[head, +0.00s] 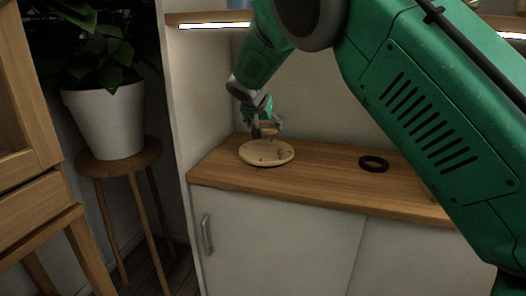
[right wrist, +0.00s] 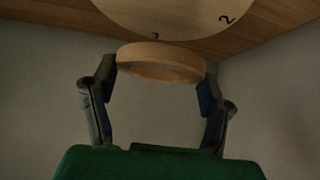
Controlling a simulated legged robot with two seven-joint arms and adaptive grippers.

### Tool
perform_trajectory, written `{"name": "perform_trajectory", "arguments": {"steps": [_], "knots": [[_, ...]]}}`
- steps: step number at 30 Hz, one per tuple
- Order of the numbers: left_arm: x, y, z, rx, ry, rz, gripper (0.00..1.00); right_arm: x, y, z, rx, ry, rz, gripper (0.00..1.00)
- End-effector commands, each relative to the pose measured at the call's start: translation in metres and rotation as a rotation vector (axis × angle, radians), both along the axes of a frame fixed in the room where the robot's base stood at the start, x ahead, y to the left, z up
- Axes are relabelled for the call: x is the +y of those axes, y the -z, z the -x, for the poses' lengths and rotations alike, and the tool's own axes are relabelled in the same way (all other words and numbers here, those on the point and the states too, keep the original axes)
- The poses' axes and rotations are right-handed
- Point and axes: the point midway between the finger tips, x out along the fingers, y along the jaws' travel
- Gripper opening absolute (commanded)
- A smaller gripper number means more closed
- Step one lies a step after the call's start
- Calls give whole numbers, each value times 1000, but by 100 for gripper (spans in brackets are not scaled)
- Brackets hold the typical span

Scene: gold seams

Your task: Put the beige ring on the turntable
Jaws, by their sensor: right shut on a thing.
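The beige ring (right wrist: 160,62) is held between the two fingers of my right gripper (right wrist: 158,80) in the right wrist view. In the head view my right gripper (head: 262,130) is over the turntable, with a small part of the ring (head: 270,127) showing. The turntable (head: 266,153) is a round pale wooden disc with dark marks, lying on the wooden counter. Its edge also shows at the top of the right wrist view (right wrist: 190,18). The ring seems to be above the disc; I cannot tell whether they touch. My left gripper is not in view.
A black ring (head: 374,163) lies on the counter (head: 330,163) right of the turntable. A side panel (head: 180,110) closes the counter's left end. A potted plant (head: 107,120) stands on a wooden stool (head: 120,160) at the left. The counter between turntable and black ring is clear.

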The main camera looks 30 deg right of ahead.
Motion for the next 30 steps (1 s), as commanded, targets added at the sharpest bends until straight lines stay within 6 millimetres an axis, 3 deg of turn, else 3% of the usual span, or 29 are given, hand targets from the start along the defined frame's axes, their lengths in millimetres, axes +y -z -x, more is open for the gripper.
{"name": "perform_trajectory", "arguments": {"steps": [12, 22, 23, 24, 30], "knots": [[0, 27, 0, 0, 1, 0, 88, 4, 58, 0, 1, -2, 4, 46], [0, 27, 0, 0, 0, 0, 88, 2, 62, 0, -1, -3, 1, 46], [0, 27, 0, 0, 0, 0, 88, 2, 62, 0, -1, -3, 1, 75], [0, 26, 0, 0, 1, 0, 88, 2, 61, 0, -1, -3, 1, 89], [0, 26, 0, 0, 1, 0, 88, 2, 61, 0, -1, -3, 1, 89]]}}
